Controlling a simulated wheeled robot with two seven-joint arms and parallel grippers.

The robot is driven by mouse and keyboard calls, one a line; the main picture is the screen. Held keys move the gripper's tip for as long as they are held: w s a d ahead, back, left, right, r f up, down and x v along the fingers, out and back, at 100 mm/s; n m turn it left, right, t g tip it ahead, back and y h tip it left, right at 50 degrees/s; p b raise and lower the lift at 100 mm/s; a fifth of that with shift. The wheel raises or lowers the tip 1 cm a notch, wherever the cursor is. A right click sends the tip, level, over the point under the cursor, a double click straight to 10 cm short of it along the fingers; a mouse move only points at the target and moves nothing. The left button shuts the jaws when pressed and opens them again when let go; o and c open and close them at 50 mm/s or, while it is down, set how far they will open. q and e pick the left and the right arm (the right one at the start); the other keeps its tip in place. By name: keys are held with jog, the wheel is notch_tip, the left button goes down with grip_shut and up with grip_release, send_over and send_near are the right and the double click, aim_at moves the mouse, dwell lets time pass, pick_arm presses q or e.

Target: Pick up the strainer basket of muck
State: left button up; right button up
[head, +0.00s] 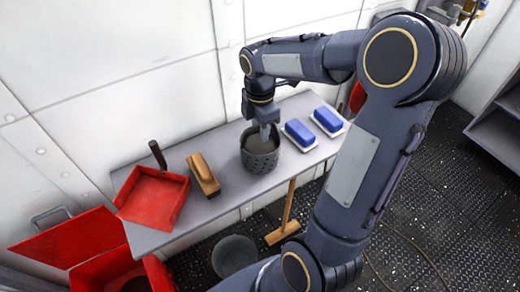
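The strainer basket (259,160) is a dark grey perforated cylinder. It stands upright on the grey bench, near the middle of the head view. Something greyish shows inside its mouth. My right gripper (265,134) points straight down at the basket's top, with its fingertips at the mouth or rim. The fingers overlap in this view, so I cannot tell whether they are apart or closed on the rim. My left gripper is not in view.
On the bench (227,205) are a red dustpan (153,198), a wooden brush (203,175) and two blue blocks on white bases (299,134) (328,121). A red open bin (88,262), a dark round bucket (234,254) and a wooden-headed broom (284,229) are below.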

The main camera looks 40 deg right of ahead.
jog(key=shift+c, duration=0.2)
grip_shut()
jog(key=shift+r, duration=0.1)
dwell(1.0)
